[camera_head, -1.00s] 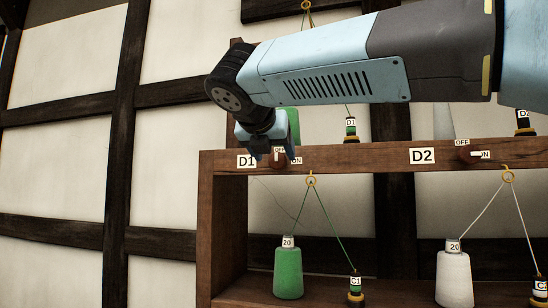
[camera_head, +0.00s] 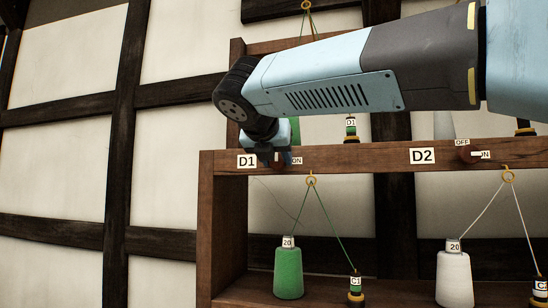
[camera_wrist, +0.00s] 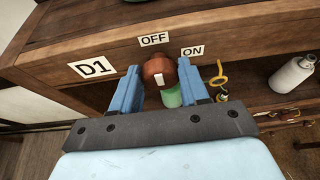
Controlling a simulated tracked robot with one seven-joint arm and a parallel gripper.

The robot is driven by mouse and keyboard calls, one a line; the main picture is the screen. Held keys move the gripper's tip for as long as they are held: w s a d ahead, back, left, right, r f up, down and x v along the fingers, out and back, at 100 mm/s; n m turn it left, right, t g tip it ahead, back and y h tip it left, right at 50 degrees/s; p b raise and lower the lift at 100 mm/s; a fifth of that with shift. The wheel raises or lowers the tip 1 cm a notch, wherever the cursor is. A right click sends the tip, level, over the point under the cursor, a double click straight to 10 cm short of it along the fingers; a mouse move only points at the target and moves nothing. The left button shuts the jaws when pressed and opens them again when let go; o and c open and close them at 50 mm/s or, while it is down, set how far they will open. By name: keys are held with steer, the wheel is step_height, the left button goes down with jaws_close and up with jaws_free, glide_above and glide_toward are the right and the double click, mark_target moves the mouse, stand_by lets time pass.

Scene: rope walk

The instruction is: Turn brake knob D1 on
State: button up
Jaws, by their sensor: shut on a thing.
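The D1 brake knob (camera_wrist: 160,70) is a round red-brown knob with a white mark on its face, on the front of a wooden rail. In the wrist view it sits between the two blue fingers of my gripper (camera_wrist: 159,68), which is shut on it. The OFF label (camera_wrist: 153,39) is above the knob and the ON label (camera_wrist: 192,50) is to its upper right. The D1 plate (camera_wrist: 94,67) is to the left. In the head view my gripper (camera_head: 276,157) covers most of the knob and the OFF label. I cannot tell surely which label the mark faces.
The D2 plate (camera_head: 422,156) and D2 knob (camera_head: 464,154) are farther right on the wooden rail (camera_head: 350,158). Below hang threads from a green cone (camera_head: 288,270) and a white cone (camera_head: 454,278). A small D1 bobbin (camera_head: 351,129) stands above the rail.

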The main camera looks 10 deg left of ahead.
steer(key=shift+c, duration=1.4)
steer(key=m+y, duration=0.2)
steer(key=shift+d+m, duration=0.25)
steer(key=shift+m, duration=0.15)
steer(key=m+y, duration=0.1)
steer(key=m+t+y, duration=0.1)
steer(key=m, duration=0.1)
steer(key=shift+d+f, duration=0.15)
steer(key=shift+d, duration=0.05)
steer(key=m, duration=0.1)
steer(key=m+t+y, duration=0.1)
steer(key=m, duration=0.1)
steer(key=shift+d+f+y, duration=0.1)
steer(key=shift+f+y, duration=0.15)
steer(key=shift+y, duration=0.05)
steer(key=shift+f+m+t+y, duration=0.15)
steer(key=shift+m+t+y, duration=0.15)
steer(key=shift+m, duration=0.7)
steer(key=shift+f+m+t+y, duration=0.15)
steer(key=shift+m+t, duration=0.25)
steer(key=shift+m, duration=1)
